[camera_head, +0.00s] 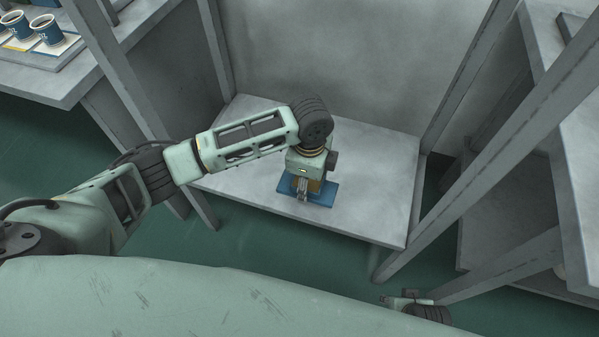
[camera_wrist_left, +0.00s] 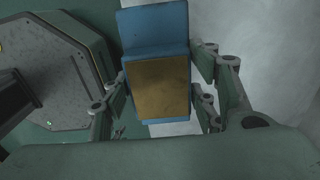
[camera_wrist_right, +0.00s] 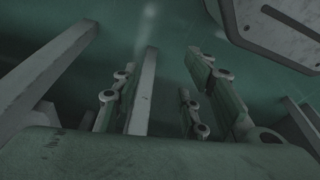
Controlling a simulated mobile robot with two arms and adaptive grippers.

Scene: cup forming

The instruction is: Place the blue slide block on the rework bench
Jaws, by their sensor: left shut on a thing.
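The blue slide block (camera_head: 322,194), with a brass-coloured face, is at the front middle of the low grey bench (camera_head: 368,205). My left gripper (camera_head: 303,191) reaches down over it and is shut on it. The left wrist view shows the block (camera_wrist_left: 155,28) between the left fingers (camera_wrist_left: 160,88), its brass face toward the camera. I cannot tell whether the block touches the bench top or is just above it. My right gripper (camera_wrist_right: 163,65) is open and empty in the right wrist view, over the green floor.
Grey posts (camera_head: 469,80) frame the low bench, with a wall behind it. A table at the upper left (camera_head: 62,92) holds blue cups (camera_head: 47,31) on a tray. Another grey bench (camera_head: 575,130) stands at the right. The bench top around the block is clear.

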